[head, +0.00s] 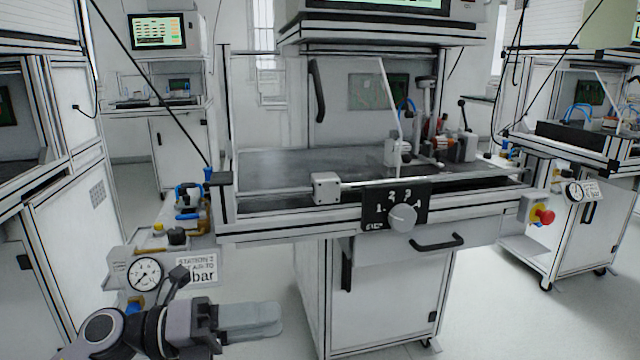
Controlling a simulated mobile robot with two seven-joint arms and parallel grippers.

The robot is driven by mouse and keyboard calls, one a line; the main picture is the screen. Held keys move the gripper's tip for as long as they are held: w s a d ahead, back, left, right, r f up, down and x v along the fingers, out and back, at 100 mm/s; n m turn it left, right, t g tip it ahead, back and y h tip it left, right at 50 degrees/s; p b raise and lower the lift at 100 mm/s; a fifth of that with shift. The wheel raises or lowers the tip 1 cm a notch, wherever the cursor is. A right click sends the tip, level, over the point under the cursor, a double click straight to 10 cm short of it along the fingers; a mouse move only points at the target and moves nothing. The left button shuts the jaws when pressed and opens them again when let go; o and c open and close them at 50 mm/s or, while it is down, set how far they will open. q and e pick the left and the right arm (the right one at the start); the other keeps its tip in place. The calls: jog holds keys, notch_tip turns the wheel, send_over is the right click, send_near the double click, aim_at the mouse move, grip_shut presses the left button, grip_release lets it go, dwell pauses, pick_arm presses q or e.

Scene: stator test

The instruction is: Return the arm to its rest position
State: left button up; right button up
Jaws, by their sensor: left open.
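My left arm comes in at the bottom left of the head view. Its gripper (262,318) is low in front of the station, pointing right, with its fingers over the pale floor and nothing seen between them. It is below and to the right of the pressure gauge (143,273) and apart from the cabinet. My right arm and gripper are not in view.
The test station (290,228) stands ahead, with a rotary selector knob (403,218), a drawer handle (437,243) and a red emergency button (544,215) on its front. Other stations stand at left and right. Floor (500,325) is clear at the lower right.

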pick_arm(q)
jog(key=s+a+f+n+t+y, duration=0.1)
jog(key=a+f+n+t+y, duration=0.35)
jog(key=n, duration=0.95)
jog(key=s+a+f+n+t+y, duration=0.15)
jog(key=f+n+t+y, duration=0.45)
jog(key=n+t, duration=0.6)
jog(key=s+a+f+n+g+y, duration=0.1)
jog(key=s+f+n+g+y, duration=0.3)
jog(key=s+f+n+g, duration=0.75)
jog(key=s+a+r+t+y+p, duration=0.1)
jog(key=a+r+p, duration=0.4)
jog(key=r+p, duration=0.7)
jog(key=s+t+p, duration=0.1)
jog(key=p, duration=1.1)
jog(key=shift+s+a+r, duration=0.15)
jog(key=shift+r, duration=0.05)
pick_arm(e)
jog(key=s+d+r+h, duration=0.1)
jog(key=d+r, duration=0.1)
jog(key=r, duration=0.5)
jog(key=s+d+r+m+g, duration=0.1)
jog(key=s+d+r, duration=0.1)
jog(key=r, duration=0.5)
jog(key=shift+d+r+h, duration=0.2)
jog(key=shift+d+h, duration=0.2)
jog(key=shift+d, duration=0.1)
